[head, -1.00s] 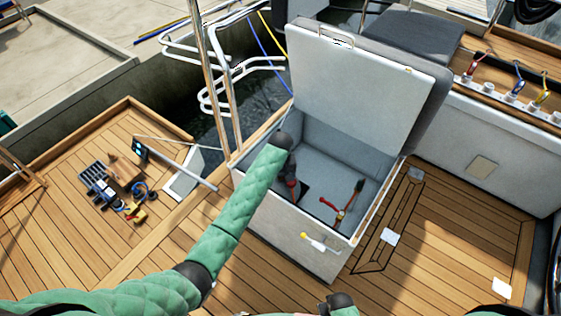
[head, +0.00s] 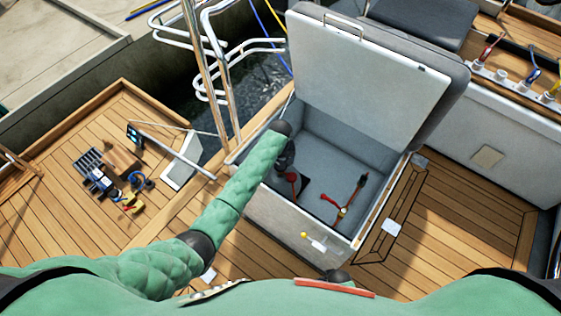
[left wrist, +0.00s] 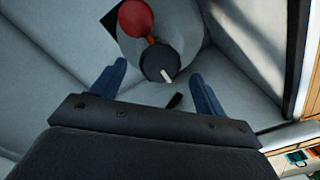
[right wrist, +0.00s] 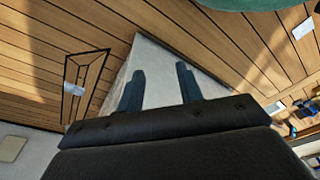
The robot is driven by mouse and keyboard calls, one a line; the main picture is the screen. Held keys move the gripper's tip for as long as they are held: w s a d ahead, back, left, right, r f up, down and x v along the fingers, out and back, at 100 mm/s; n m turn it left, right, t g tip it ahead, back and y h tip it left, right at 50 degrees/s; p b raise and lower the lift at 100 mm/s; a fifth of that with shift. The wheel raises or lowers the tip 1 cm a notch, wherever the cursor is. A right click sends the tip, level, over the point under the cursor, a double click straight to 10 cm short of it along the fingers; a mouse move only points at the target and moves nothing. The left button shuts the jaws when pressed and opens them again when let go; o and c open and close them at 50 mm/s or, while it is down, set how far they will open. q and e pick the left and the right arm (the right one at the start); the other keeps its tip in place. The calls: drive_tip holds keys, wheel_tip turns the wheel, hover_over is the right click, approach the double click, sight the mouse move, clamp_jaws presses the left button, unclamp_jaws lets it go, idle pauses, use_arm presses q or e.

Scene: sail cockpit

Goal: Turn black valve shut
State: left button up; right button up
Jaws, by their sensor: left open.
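The black valve (left wrist: 158,62) is a round black knob with a white mark, seen in the left wrist view inside the open locker (head: 262,210). A red ball (left wrist: 135,18) on an orange stem is beside it. My left gripper (left wrist: 160,72) is open, its blue fingers on either side of the knob in that view; I cannot tell whether they touch it. In the head view my left gripper (head: 285,160) reaches down into the locker, and the arm hides the valve. My right gripper (right wrist: 160,70) is open and empty outside the locker, above the deck.
The raised lid (head: 370,70) stands behind the locker. A red-handled fitting (head: 345,206) is in the locker's right part. A small lever with a yellow knob (head: 304,235) sticks out of the front wall. Tools (head: 110,185) lie on the deck at left.

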use_arm(q)
drive_tip(key=shift+s+f, duration=0.1)
drive_tip(key=shift+f, duration=0.9)
use_arm(e)
drive_tip(key=shift+s+d+f, duration=0.15)
drive_tip(key=shift+f, duration=0.25)
use_arm(q)
drive_tip(key=c, duration=1)
drive_tip(key=shift+o, duration=0.2)
